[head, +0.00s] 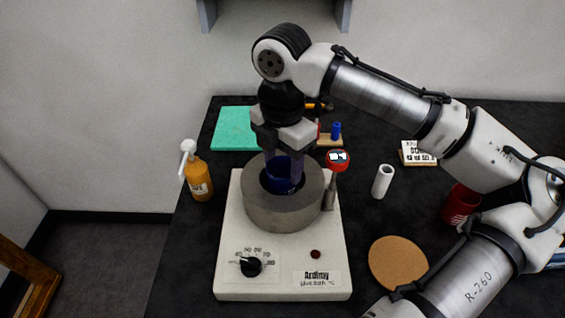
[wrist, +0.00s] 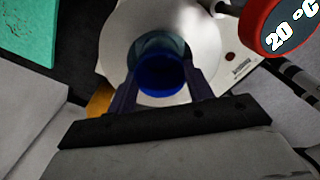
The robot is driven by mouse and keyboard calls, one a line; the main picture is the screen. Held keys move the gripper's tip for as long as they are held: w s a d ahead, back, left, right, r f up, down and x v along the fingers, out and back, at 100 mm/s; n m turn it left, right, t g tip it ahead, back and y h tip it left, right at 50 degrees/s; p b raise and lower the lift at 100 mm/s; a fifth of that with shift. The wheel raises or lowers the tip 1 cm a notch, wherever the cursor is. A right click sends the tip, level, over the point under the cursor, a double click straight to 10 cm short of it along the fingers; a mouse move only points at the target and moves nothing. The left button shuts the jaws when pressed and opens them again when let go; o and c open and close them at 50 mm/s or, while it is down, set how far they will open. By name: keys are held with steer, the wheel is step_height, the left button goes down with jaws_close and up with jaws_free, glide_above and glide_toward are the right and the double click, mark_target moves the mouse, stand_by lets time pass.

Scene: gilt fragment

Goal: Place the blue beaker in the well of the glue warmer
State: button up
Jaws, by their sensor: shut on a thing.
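The glue warmer (head: 232,210) is a white box with a dial on its front and a grey round well ring (head: 285,213) on top. The blue beaker (head: 284,176) is in the opening of the ring, its upper part showing dark blue. My gripper (head: 282,160) points down from above and is shut on the beaker. In the wrist view the beaker (wrist: 162,75) lies between the two fingers, with the pale ring (wrist: 118,45) around it. The beaker's bottom is hidden, so I cannot tell whether it rests on the well floor.
A red-rimmed thermometer (head: 338,160) reading 20 °C stands at the ring's right edge, close to my gripper. An amber bottle (head: 200,184) is left, a teal mat (head: 232,128) behind. A white cylinder (head: 382,181), a cork disc (head: 398,263) and a red cup (head: 460,204) are right.

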steer(key=shift+f, duration=0.55)
steer(key=shift+f, duration=0.2)
steer(key=o, duration=1.2)
steer(key=shift+o, duration=0.2)
steer(key=shift+r, duration=0.1)
step_height(320, 180, up, 12)
steer(key=shift+r, duration=0.1)
